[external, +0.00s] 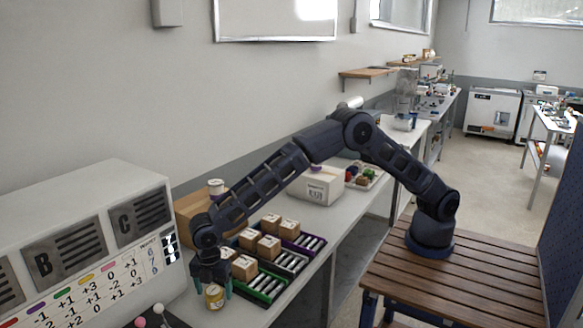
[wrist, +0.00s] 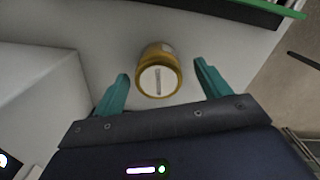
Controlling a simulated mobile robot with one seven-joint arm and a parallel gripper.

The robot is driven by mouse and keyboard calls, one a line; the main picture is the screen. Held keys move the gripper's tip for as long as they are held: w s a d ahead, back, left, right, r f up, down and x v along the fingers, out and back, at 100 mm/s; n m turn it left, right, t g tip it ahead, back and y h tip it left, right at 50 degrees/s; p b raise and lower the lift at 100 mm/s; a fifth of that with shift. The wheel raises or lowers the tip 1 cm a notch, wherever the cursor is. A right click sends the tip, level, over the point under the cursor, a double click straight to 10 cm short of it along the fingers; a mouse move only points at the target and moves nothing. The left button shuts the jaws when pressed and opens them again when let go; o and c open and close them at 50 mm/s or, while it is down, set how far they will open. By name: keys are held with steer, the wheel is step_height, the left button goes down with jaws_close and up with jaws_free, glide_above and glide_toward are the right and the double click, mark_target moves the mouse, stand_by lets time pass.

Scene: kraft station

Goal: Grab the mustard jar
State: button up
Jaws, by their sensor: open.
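The mustard jar (external: 214,297) is a small yellow jar with a pale label, standing on the grey-white bench near its front left end. In the wrist view the jar (wrist: 159,72) shows its round whitish top with a gold rim, lying between and slightly beyond the teal fingertips. My gripper (external: 220,287) is over the jar, pointing down, with a finger on each side. In the wrist view my gripper (wrist: 161,82) is open, with a gap between the jar and each finger. The jar's lower part is mostly hidden from above.
A green-edged tray (external: 262,288) with metal rods and several small cardboard boxes (external: 245,267) stand just right of the jar. A large white machine (external: 100,215) with lettered panels is close on the left. A white box (external: 318,187) sits farther along the bench.

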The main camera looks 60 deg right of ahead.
mark_target(213, 290)
steer(key=shift+f, duration=1.5)
steer(key=c, duration=1.2)
steer(key=shift+r, duration=0.1)
